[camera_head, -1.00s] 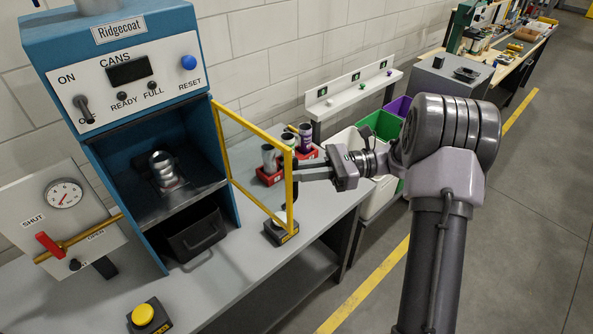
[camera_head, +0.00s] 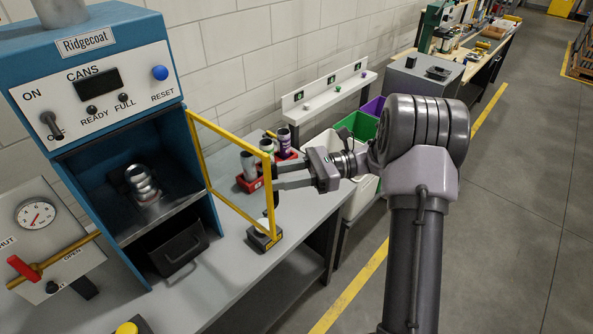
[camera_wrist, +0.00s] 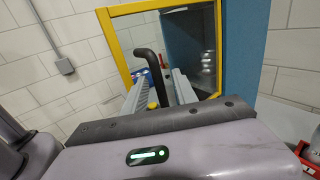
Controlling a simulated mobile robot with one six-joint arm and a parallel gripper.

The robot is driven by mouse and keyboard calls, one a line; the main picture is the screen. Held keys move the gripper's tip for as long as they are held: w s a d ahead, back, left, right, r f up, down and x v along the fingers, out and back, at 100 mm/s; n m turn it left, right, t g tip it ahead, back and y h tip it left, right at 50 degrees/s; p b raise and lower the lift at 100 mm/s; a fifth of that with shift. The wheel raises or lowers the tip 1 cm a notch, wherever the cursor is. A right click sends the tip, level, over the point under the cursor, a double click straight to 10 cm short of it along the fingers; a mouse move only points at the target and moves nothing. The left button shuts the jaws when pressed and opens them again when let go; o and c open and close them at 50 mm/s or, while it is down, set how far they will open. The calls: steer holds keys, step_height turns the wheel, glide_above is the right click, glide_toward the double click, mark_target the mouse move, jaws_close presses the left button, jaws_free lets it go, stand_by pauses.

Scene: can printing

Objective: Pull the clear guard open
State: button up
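The clear guard (camera_head: 230,132), a see-through panel in a yellow frame, stands swung out from the right side of the blue machine's opening. In the wrist view its yellow frame (camera_wrist: 117,45) fills the upper middle. A dark curved handle (camera_wrist: 148,60) shows in front of the panel. My gripper (camera_head: 277,178) is at the guard's free edge, with its two fingers spread and a gap between them. In the wrist view the fingers (camera_wrist: 158,88) lie around or beside the handle; contact cannot be told.
The blue machine (camera_head: 95,55) has an open chamber with a metal can (camera_head: 140,180) inside. A red rack (camera_head: 250,184) with several cans stands behind the guard. A small black-and-yellow block (camera_head: 264,238) sits under the guard's free edge. Bins (camera_head: 358,125) stand beyond the bench.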

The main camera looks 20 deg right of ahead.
steer(key=s+d+p, duration=0.2)
steer(key=d+p, duration=0.5)
steer(key=d, duration=0.9)
steer(key=shift+d, duration=0.35)
steer(key=shift+s, duration=0.1)
